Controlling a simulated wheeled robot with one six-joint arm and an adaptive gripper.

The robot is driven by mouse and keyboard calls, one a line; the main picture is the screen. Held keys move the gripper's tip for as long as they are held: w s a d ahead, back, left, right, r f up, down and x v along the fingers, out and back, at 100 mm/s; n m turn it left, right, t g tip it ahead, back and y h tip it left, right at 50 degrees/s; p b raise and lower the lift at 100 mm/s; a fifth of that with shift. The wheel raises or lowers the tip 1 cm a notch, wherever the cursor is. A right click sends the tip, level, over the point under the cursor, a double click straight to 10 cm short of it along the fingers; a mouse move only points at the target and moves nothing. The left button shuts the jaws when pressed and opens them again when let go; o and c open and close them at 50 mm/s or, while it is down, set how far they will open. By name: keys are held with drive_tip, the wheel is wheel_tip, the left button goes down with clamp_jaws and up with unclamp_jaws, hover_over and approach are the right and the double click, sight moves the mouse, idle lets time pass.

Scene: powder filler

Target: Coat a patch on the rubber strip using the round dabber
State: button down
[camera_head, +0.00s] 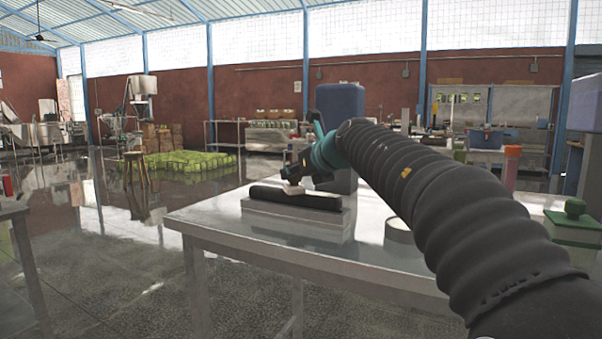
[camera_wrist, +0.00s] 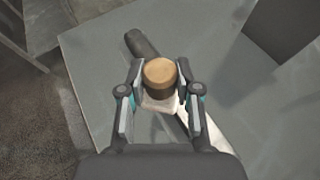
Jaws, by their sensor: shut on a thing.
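The rubber strip (camera_head: 318,201) is a long black bar lying on a pale block (camera_head: 285,216) on the metal table. My gripper (camera_head: 294,175) is above the strip's middle and shut on the round dabber. The dabber's white base (camera_head: 293,189) shows at the strip's top; I cannot tell whether it presses on it. In the wrist view, the dabber's tan round top (camera_wrist: 159,71) sits between the two fingers of my gripper (camera_wrist: 158,86). The dark end of the strip (camera_wrist: 140,43) shows beyond it. The surface beneath the dabber is hidden.
The metal table (camera_head: 225,228) has bare room at its left and front. A white round dish (camera_head: 398,231) is partly hidden by my arm. A tall blue container (camera_head: 341,103) rises behind my gripper.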

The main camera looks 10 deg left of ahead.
drive_tip(key=shift+w+a, duration=0.15)
drive_tip(key=shift+a, duration=0.15)
drive_tip(key=shift+w+d, duration=0.25)
drive_tip(key=shift+w, duration=0.35)
drive_tip(key=shift+w+d, duration=0.2)
drive_tip(key=shift+w, duration=0.45)
drive_tip(key=shift+w+d, duration=0.25)
drive_tip(key=shift+w, duration=0.35)
drive_tip(key=shift+w+a, duration=0.3)
drive_tip(key=shift+a, duration=0.65)
drive_tip(key=shift+s+a, duration=0.25)
drive_tip(key=shift+s, duration=0.4)
drive_tip(key=shift+s+a, duration=0.2)
drive_tip(key=shift+s, duration=0.4)
drive_tip(key=shift+s+a, duration=0.25)
drive_tip(key=shift+s, duration=0.4)
drive_tip(key=shift+w+a, duration=0.2)
drive_tip(key=shift+a, duration=0.25)
drive_tip(key=shift+w+a, duration=0.2)
drive_tip(key=shift+a, duration=0.25)
drive_tip(key=shift+w+d, duration=0.2)
drive_tip(key=shift+w, duration=0.45)
drive_tip(key=shift+w+d, duration=0.25)
drive_tip(key=shift+w, duration=0.35)
drive_tip(key=shift+w+d, duration=0.2)
drive_tip(key=shift+w, duration=0.45)
drive_tip(key=shift+a, duration=0.1)
